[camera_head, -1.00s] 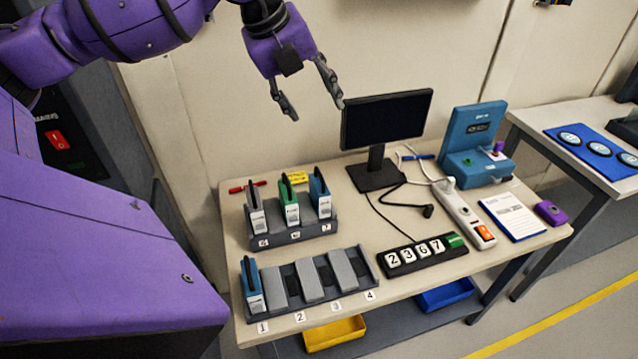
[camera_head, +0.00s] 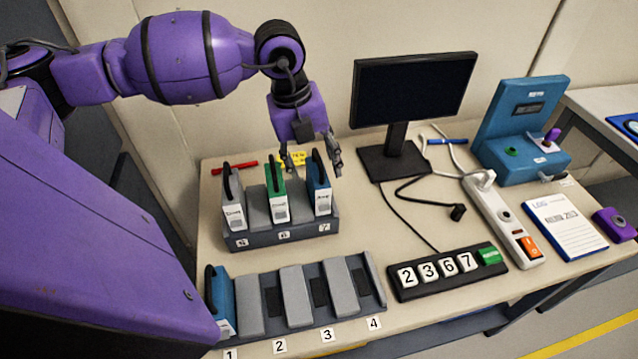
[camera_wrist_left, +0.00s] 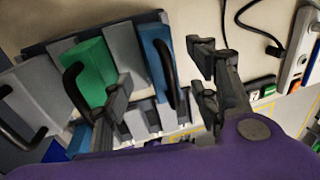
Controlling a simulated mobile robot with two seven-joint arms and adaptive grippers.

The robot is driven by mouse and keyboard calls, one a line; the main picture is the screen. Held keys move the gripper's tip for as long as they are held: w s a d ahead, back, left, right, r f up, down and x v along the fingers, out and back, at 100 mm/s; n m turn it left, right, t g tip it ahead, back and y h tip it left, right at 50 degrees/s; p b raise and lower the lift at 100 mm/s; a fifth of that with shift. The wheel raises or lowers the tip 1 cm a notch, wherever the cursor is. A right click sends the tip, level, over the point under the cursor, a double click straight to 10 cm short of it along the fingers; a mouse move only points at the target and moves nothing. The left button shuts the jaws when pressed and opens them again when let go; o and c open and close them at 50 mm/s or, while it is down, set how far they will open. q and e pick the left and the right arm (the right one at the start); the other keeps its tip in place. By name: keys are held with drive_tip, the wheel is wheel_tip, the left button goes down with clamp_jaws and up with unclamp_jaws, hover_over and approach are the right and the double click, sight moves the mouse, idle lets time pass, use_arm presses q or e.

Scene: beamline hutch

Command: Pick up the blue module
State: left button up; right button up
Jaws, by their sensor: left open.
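A blue module (camera_head: 319,182) with a black handle stands in the right slot, marked 7, of the rear rack (camera_head: 290,232). It also shows in the left wrist view (camera_wrist_left: 154,45). Another blue module (camera_head: 221,298) stands in slot 1 of the front rack (camera_head: 376,300). My left gripper (camera_head: 312,160) is open at the top of the slot 7 module, fingers pointing down. In the left wrist view its fingers (camera_wrist_left: 160,84) are apart, with that module's handle between them. I cannot tell whether they touch it. My right gripper is not in view.
A green module (camera_head: 277,192) and a white module (camera_head: 233,205) stand left of the blue one in the rear rack. A monitor (camera_head: 412,90) stands close on the right. A number strip (camera_head: 448,270) and a power strip (camera_head: 506,225) lie farther right.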

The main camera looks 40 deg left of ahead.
sight(316, 173)
use_arm(q)
drive_tip(key=f, duration=0.3)
drive_tip(key=shift+w+d+f, duration=0.1)
drive_tip(key=shift+d+f, duration=0.1)
drive_tip(key=shift+d, duration=0.2)
drive_tip(key=shift+w+f, duration=0.15)
drive_tip(key=shift+f, duration=0.2)
drive_tip(key=shift+r, duration=0.1)
clamp_jaws()
